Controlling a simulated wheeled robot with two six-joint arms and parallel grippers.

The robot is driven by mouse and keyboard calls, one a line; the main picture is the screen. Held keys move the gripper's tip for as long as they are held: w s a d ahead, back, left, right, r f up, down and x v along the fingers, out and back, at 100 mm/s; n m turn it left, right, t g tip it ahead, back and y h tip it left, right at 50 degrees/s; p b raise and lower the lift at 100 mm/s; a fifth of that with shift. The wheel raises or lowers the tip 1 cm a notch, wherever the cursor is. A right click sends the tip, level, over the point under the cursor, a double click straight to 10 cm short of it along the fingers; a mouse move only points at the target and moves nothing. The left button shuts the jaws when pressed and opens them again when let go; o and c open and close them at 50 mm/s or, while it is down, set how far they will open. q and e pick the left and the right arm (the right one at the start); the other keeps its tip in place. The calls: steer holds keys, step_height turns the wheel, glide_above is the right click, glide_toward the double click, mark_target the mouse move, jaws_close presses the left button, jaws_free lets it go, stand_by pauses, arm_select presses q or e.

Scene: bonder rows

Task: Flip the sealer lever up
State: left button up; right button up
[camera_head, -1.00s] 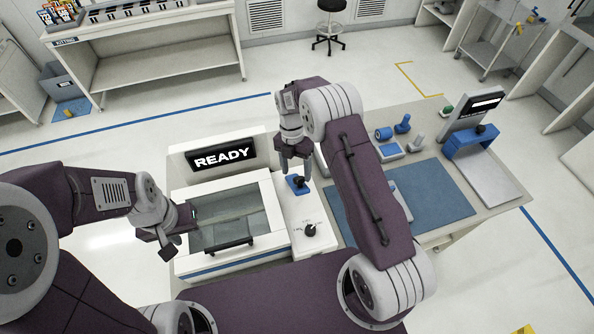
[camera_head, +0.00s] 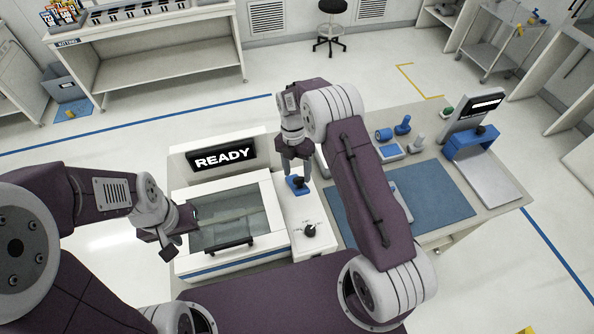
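The sealer (camera_head: 262,260) is a white machine with a clear-windowed lid (camera_head: 228,218) and a black display (camera_head: 221,158) reading READY. On its right panel a black lever (camera_head: 298,181) sits on a blue base, and a black knob (camera_head: 310,230) is nearer to me. My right gripper (camera_head: 296,174) points down at the lever, its fingers on or just above it; I cannot tell whether they touch or grip it. My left gripper (camera_head: 178,235) is beside the lid's left edge, and its finger gap is unclear.
Right of the sealer, the table holds a blue mat (camera_head: 438,192), several blue and grey parts (camera_head: 402,126) and a blue stand (camera_head: 470,142) with a screen (camera_head: 486,104). My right arm crosses over the table's left part. Shelves and a stool (camera_head: 330,38) stand far behind.

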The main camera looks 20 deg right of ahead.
steer(key=shift+w+r, duration=0.1)
steer(key=b+v, duration=0.3)
steer(key=v, duration=0.5)
steer(key=shift+r, duration=0.4)
